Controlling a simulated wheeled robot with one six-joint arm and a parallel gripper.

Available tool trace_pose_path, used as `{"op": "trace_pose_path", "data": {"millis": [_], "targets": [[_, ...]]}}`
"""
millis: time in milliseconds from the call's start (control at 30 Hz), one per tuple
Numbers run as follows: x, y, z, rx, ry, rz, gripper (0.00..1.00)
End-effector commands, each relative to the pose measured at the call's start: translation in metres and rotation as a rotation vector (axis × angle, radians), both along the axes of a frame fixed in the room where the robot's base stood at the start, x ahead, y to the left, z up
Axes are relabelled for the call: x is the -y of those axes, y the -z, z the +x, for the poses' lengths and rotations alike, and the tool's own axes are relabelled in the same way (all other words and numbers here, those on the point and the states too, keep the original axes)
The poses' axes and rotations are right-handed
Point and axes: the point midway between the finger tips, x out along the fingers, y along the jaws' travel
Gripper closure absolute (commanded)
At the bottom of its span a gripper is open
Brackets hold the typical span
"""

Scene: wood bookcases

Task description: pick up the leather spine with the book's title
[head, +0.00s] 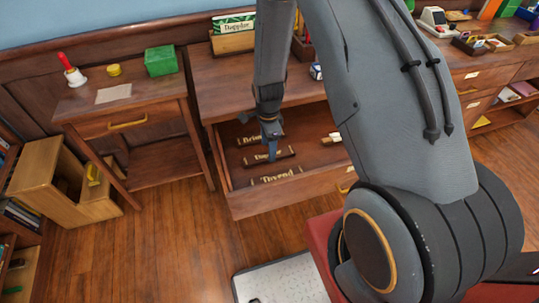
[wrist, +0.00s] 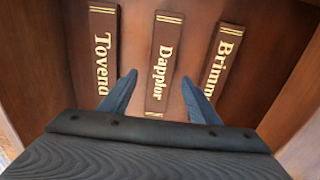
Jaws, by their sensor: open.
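Three dark brown leather spines with gold lettering lie in an open drawer (head: 222,150). The middle spine reads "Dapplor" (wrist: 165,62) and also shows in the head view (head: 284,154). The "Tovend" spine (wrist: 103,50) lies to its left in the wrist view, and the spine beginning "Brim" (wrist: 222,60) to its right. A green and white book (head: 234,22) titled "Dapplor" stands in a wooden holder on the desk. My gripper (wrist: 158,84) is open and empty, with its blue fingers either side of the Dapplor spine; whether they touch it cannot be told.
The drawer walls surround the spines closely, and a small pale item (head: 332,138) lies at the drawer's right. A side table (head: 140,88) with a red-handled bell (head: 73,75) and green box (head: 160,60) stands left. Wood floor (head: 150,245) is clear in front.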

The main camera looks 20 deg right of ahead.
Motion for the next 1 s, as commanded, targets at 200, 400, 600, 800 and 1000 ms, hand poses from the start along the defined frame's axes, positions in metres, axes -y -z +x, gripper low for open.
{"op": "trace_pose_path", "data": {"millis": [200,400,600,800,1000], "targets": [[0.001,0.023,0.0,-0.001,0.0,0.0,0.44],[0.001,0.031,0.001,0.0,0.0,0.0,0.44],[0.001,0.031,0.001,0.0,0.0,0.0,0.47],[0.001,0.031,0.001,0.0,0.0,0.0,0.81],[0.001,0.031,0.001,0.0,0.0,0.0,0.88]]}}
